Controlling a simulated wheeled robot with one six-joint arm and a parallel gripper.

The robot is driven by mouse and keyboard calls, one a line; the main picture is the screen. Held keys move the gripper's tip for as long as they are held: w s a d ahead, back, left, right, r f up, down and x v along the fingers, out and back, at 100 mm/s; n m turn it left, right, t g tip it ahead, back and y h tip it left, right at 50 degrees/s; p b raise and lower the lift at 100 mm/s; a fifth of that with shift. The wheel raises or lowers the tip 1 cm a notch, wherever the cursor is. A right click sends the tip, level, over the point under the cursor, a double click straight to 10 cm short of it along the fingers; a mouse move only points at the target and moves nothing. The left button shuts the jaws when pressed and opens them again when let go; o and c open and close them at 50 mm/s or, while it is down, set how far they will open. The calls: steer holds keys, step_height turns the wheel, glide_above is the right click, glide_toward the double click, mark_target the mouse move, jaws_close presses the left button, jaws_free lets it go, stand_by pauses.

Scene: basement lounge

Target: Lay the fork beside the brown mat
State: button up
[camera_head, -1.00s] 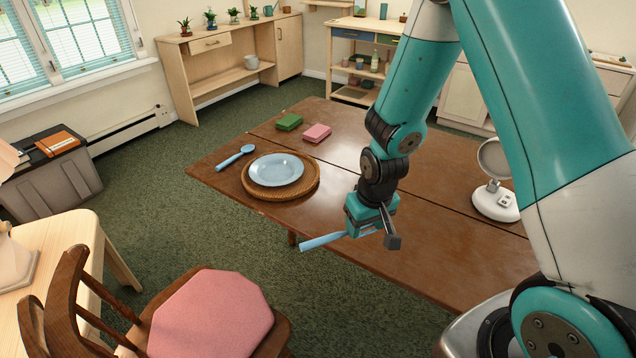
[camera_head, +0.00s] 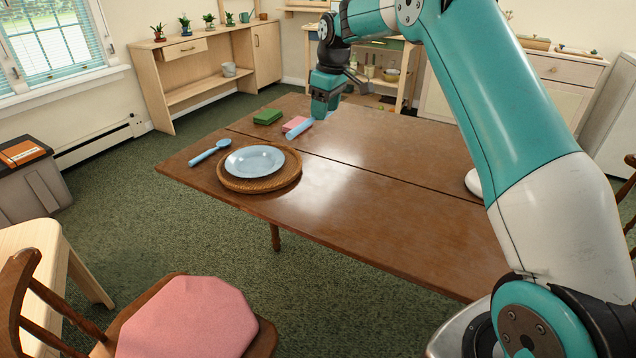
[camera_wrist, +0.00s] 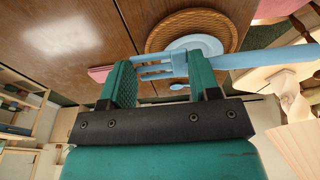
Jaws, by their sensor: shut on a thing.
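The light-blue fork (camera_wrist: 230,58) is held in my gripper (camera_wrist: 160,75). In the wrist view its tines lie between the fingers and its handle points right. In the head view my gripper (camera_head: 323,108) is raised over the far part of the table, beyond and to the right of the mat, with the fork's handle (camera_head: 298,131) sticking out down-left. The round brown woven mat (camera_head: 263,187) lies near the table's left end. A light-blue plate (camera_head: 254,161) rests on it. The mat (camera_wrist: 165,30) and plate also show behind the fork in the wrist view.
A light-blue spoon (camera_head: 210,152) lies left of the mat on the wooden table (camera_head: 380,205). A chair with a pink cushion (camera_head: 190,318) stands in front.

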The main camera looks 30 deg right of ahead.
mark_target(323, 176)
step_height(323, 176, down, 18)
steer(key=shift+f, duration=0.1)
stand_by(0.4)
steer(key=o, duration=0.9)
